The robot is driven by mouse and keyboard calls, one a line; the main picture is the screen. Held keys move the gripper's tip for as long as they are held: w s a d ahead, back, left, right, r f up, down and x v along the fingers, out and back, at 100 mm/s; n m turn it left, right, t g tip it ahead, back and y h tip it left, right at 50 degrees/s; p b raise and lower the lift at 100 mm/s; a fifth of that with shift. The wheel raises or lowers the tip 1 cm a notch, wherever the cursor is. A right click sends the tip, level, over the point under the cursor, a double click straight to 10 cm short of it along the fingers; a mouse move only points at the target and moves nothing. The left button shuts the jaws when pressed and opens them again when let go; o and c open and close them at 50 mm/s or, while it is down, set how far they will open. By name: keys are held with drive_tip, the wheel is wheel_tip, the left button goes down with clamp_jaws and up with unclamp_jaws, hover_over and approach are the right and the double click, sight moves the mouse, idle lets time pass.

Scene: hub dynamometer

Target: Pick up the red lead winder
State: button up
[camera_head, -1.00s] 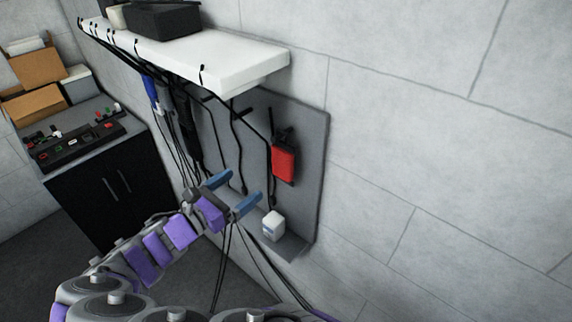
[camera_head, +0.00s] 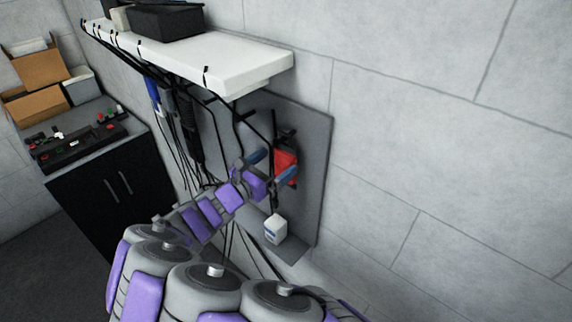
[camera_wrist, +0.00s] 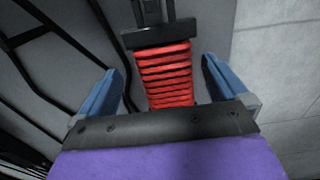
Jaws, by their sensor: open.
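The red lead winder (camera_head: 285,162) hangs on the grey wall panel, below the white shelf. In the wrist view its ribbed red body (camera_wrist: 166,72) shows under a dark holder, and its lower end is hidden by my gripper's palm. My gripper (camera_head: 272,166) is at the winder in the head view, its two blue fingers apart. In the wrist view the blue fingers (camera_wrist: 165,88) stand to the left and right of the winder, with a gap on each side. I cannot tell whether anything touches it.
A white shelf (camera_head: 240,68) juts out above. Black cables and a blue item (camera_head: 153,96) hang to the left. A small white box (camera_head: 275,227) sits on the panel's lower ledge. A black cabinet (camera_head: 105,185) stands at left. The wall to the right is bare.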

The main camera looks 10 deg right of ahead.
sight(281, 154)
drive_tip(key=x, duration=0.3)
drive_tip(key=shift+w+d, duration=0.2)
drive_tip(key=shift+d, duration=0.6)
drive_tip(key=shift+a, duration=0.45)
drive_tip(key=c, duration=0.7)
drive_tip(key=shift+d, duration=0.15)
drive_tip(key=c, duration=0.4)
drive_tip(key=shift+d, duration=0.1)
drive_tip(key=shift+c, duration=0.2)
drive_tip(key=shift+r, duration=0.15)
drive_tip(key=shift+r+p, duration=0.8)
drive_tip(key=shift+p, duration=0.1)
drive_tip(key=p+v, duration=0.6)
drive_tip(key=v, duration=1.2)
drive_tip(key=shift+f+p, duration=0.1)
drive_tip(key=shift+p, duration=0.2)
